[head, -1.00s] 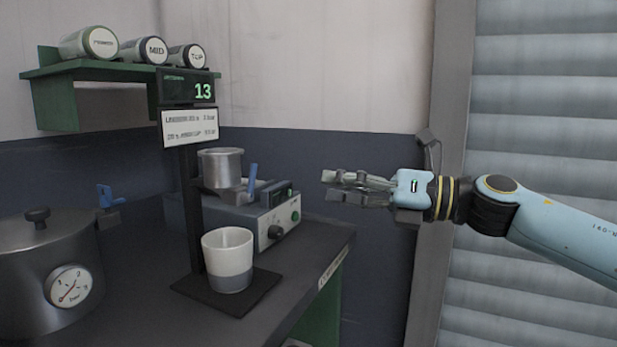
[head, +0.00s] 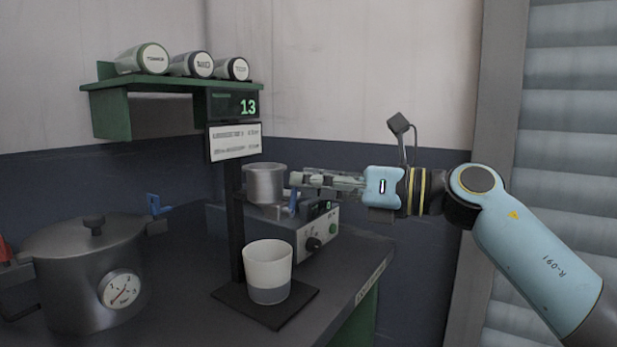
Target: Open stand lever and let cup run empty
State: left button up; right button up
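A dark stand post (head: 235,215) holds a small metal cup (head: 265,185) above its black base plate. A blue lever (head: 292,199) sticks up just right of the metal cup, its upper end close to or behind my fingers. A white cup with a grey lower band (head: 268,268) stands upright on the base plate (head: 232,294) below. My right gripper (head: 298,180) reaches in from the right, its fingertips beside the metal cup and at the blue lever. Contact and finger gap cannot be made out. My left gripper is out of view.
A lidded pot with a gauge (head: 85,285) and a blue part on its rim stands at the left. A grey box with knobs (head: 318,236) sits behind the stand. A display (head: 236,106) reads 13. A green shelf (head: 112,118) holds three jars.

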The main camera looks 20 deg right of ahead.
jog(key=shift+w+a, duration=0.25)
jog(key=shift+a, duration=0.05)
grip_shut()
jog(key=shift+w+d+f+m+p, duration=0.15)
jog(key=shift+d+m+p, duration=0.1)
jog(key=shift+m, duration=0.35)
jog(key=shift+w+d+f+m+p, duration=0.1)
jog(key=shift+m+p, duration=0.15)
jog(key=shift+m, duration=0.35)
grip_release()
jog(key=v, duration=1.2)
jog(key=shift+f, duration=0.3)
